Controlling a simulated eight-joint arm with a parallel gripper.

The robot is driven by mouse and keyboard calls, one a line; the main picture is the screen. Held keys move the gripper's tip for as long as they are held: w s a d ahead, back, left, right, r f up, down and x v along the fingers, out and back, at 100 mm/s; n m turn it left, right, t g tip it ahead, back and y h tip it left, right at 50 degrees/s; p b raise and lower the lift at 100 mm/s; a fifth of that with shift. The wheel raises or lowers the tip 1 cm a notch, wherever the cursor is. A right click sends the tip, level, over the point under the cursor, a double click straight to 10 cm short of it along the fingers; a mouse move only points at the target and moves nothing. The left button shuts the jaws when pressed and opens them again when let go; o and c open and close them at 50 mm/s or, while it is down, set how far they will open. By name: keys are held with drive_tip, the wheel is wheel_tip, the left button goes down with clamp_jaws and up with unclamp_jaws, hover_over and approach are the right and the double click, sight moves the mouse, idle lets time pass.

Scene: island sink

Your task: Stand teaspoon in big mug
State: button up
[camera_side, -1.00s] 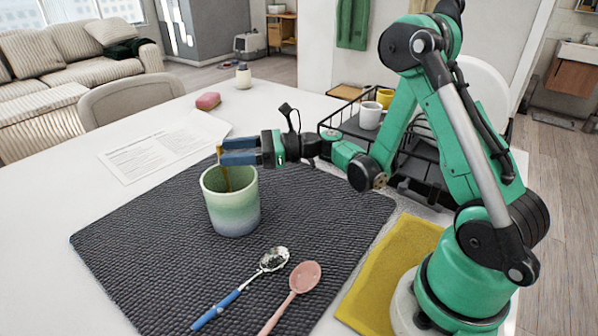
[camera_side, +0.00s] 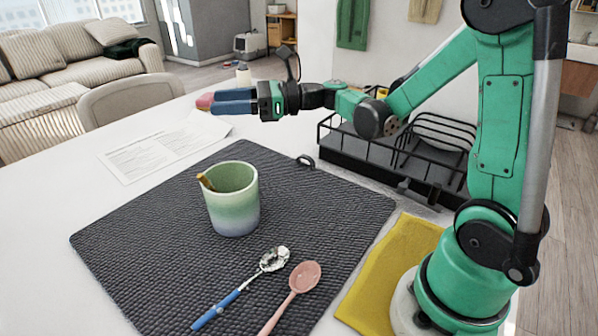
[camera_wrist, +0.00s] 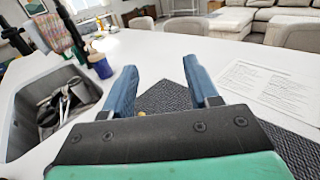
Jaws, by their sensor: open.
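The big mug (camera_side: 232,205), green fading to bluish white, stands upright on the dark mat. A gold-brown teaspoon (camera_side: 206,183) is in it, its handle end leaning on the left side of the rim; its lower part is hidden inside the mug. My gripper (camera_side: 205,103) is open and empty, above the mug and clear of the teaspoon. In the wrist view, its two blue fingers (camera_wrist: 160,66) are apart with nothing held between them.
A blue-handled spoon (camera_side: 240,289) and a pink spoon (camera_side: 304,279) lie on the mat (camera_side: 130,245) in front of the mug. A black dish rack (camera_side: 350,150) and yellow cloth (camera_side: 385,270) are to the right. Paper (camera_side: 150,150) lies at left.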

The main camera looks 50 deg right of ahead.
wheel_tip(320, 180, up, 11)
idle(0.4)
idle(0.6)
drive_tip(key=s+a+f+n+g+h, duration=0.4)
drive_tip(key=s+f+n+g+h, duration=0.15)
drive_tip(key=f+n, duration=0.6)
drive_tip(key=s+d+f+n+h, duration=0.4)
drive_tip(key=s+f+n+h, duration=0.3)
drive_tip(key=n, duration=0.8)
